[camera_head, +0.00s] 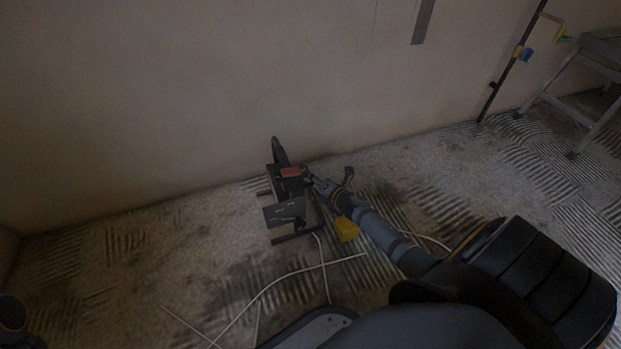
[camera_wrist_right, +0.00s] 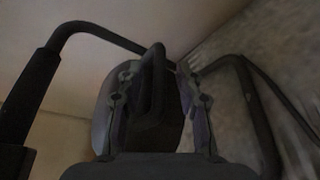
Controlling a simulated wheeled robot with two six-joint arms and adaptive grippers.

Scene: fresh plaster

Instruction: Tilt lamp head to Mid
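The work lamp (camera_head: 284,208) stands low on the floor near the wall, with a dark panel, a black frame and a red part (camera_head: 291,172). My right gripper (camera_head: 313,181) is at the lamp's upper right side. In the right wrist view, my right gripper (camera_wrist_right: 157,75) has its two fingers apart, on either side of a dark handle-like part (camera_wrist_right: 155,92) of the lamp. Gaps seem to show beside that part; contact is unclear. Black tube bars (camera_wrist_right: 240,75) pass outside the fingers. The lamp head's tilt angle is hard to judge. My left gripper is not clearly in view.
The plaster wall (camera_head: 200,90) rises right behind the lamp. Pale cables (camera_head: 270,287) lie on the floor in front, and a yellow object (camera_head: 346,229) is beside my right arm. A stepladder (camera_head: 585,85) stands far right. The floor at left is mostly clear.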

